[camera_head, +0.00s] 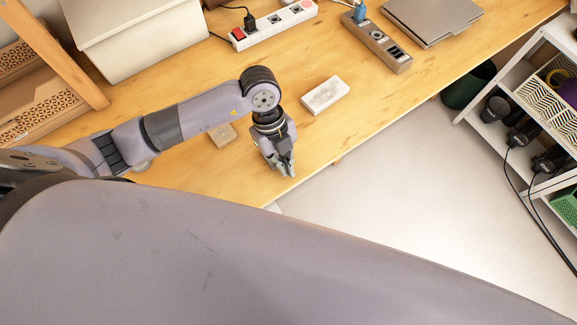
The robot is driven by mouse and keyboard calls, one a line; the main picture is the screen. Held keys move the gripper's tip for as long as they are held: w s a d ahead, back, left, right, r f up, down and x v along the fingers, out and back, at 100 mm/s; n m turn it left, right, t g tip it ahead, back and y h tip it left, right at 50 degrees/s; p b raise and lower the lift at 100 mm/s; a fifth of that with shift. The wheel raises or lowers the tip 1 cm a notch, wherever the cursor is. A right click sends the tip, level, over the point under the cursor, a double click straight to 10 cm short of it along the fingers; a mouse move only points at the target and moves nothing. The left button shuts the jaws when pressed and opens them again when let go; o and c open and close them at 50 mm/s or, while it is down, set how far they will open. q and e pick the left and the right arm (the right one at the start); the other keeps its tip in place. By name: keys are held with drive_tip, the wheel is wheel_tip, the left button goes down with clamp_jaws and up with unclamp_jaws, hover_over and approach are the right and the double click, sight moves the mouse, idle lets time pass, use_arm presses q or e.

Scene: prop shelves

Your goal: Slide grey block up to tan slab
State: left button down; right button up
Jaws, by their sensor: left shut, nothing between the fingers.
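The grey block (325,95) is a pale, whitish-grey brick lying flat on the wooden table, right of the middle of the head view. The tan slab (222,134) is a small flat piece on the same table to the left, partly hidden behind my left arm. The block and the slab are clearly apart. My left gripper (287,172) is shut and empty, pointing down near the table's front edge. It is below and left of the grey block and right of the tan slab, touching neither. My right gripper is not in view.
The table (430,75) is bare around the block. At the back stand a white box (140,38), a white power strip (275,25), a grey socket strip (377,43) and a closed laptop (432,15). A white shelf rack (520,70) stands right, beyond open floor.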

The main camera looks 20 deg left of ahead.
use_arm(q)
drive_tip(key=shift+w+a, duration=0.1)
drive_tip(key=shift+a, duration=0.05)
drive_tip(key=w+a, duration=0.2)
drive_tip(key=a, duration=0.1)
drive_tip(key=w+a+b, duration=0.1)
drive_tip(key=w+a, duration=0.2)
drive_tip(key=a, duration=0.1)
drive_tip(key=w+a+b, duration=0.1)
drive_tip(key=w+a, duration=0.2)
drive_tip(key=shift+a, duration=0.15)
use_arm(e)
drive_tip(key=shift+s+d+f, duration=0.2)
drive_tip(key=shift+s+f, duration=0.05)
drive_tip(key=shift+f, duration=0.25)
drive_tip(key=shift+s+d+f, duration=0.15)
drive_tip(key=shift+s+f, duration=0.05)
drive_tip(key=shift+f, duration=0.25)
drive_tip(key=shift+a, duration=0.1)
